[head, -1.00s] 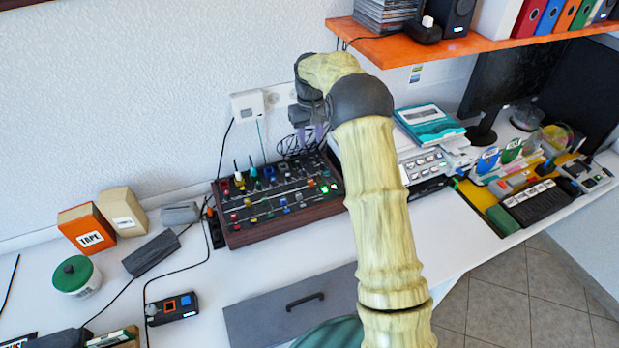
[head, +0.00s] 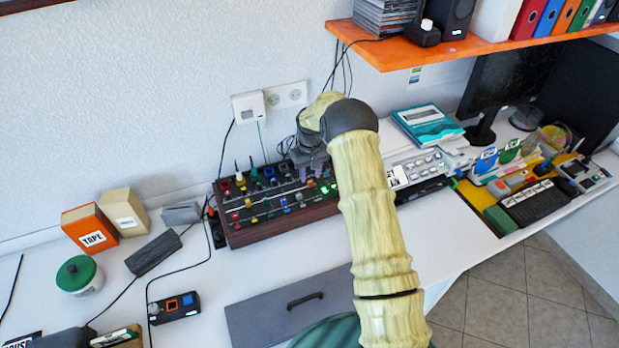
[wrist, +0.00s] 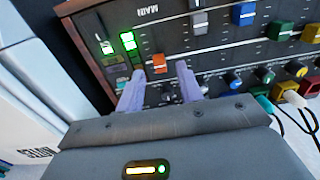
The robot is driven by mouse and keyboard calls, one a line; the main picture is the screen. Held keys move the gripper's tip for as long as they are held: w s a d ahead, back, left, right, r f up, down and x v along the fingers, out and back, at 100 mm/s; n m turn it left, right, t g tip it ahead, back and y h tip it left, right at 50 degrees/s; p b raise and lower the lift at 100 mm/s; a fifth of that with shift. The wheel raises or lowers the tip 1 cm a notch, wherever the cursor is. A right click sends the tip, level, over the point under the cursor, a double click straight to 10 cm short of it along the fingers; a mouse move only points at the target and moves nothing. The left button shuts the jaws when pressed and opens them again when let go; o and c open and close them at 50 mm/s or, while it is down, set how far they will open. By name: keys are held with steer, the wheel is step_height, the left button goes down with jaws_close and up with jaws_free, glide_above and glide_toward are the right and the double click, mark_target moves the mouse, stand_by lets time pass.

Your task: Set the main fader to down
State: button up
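The mixer (head: 285,225) is a dark panel with a brown wooden casing, standing on the desk against the wall. In the wrist view it appears upside down, with the label MAIN (wrist: 148,12) near the top. The main fader has an orange cap (wrist: 158,63), on the knob side of its strip, away from that label. My gripper (wrist: 159,72) is open, its two pale purple fingers apart, with the orange cap between and just beyond their tips. I cannot tell whether either finger touches it. In the head view my gripper (head: 311,174) is low over the mixer's right part.
Grey (wrist: 199,20), blue (wrist: 244,13) and green (wrist: 279,31) fader caps sit beside the main fader. Lit green buttons (wrist: 127,41) are on its other side. Plugged cables rise behind the mixer. An orange shelf (head: 440,50) hangs above right.

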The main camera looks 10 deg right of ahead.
mark_target(310, 183)
steer(key=shift+f, duration=1.45)
jaws_close()
